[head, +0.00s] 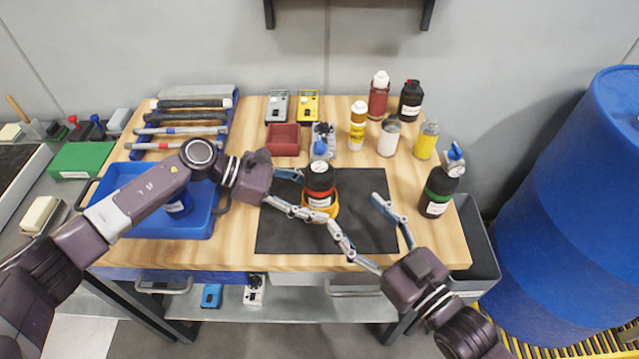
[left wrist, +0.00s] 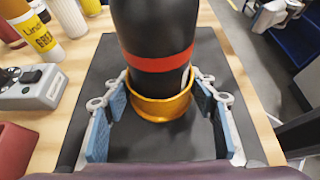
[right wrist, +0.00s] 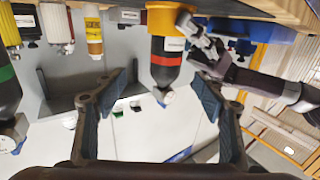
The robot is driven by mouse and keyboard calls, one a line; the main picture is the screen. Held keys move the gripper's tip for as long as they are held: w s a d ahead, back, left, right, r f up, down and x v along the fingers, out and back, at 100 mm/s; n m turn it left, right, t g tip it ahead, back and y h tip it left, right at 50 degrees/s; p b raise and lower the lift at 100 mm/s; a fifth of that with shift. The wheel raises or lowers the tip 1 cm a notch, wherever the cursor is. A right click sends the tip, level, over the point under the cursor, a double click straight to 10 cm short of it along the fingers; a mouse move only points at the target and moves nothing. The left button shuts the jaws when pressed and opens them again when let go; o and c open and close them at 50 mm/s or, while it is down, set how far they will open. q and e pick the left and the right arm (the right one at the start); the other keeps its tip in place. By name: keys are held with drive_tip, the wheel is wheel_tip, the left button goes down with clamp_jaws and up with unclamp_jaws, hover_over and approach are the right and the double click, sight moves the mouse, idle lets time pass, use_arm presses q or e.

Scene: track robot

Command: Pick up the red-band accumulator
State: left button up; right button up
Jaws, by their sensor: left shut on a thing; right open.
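The red-band accumulator (head: 319,178) is a black bottle with a red band, a blue top and a gauge. It stands upright over the dark mat, with a gold ring (left wrist: 160,106) around its base. My left gripper (head: 316,197) is shut on it low down, its pads on either side of the ring; it also shows in the left wrist view (left wrist: 160,98). My right gripper (head: 356,212) is open and empty, right of the accumulator and pointing toward it. In the right wrist view, the accumulator (right wrist: 166,56) appears inverted beyond the open fingers (right wrist: 158,92).
A green-band accumulator (head: 438,190) stands on the right of the bench. Several bottles and cans, including a white can (head: 388,138), stand behind. A blue barrel (head: 570,220) stands right of the bench.

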sight(319, 181)
drive_tip(key=shift+a+f, duration=0.15)
drive_tip(key=shift+a, duration=0.3)
drive_tip(key=x, duration=1.1)
drive_tip(key=shift+a+f, duration=0.1)
drive_tip(key=shift+a, duration=0.15)
clamp_jaws()
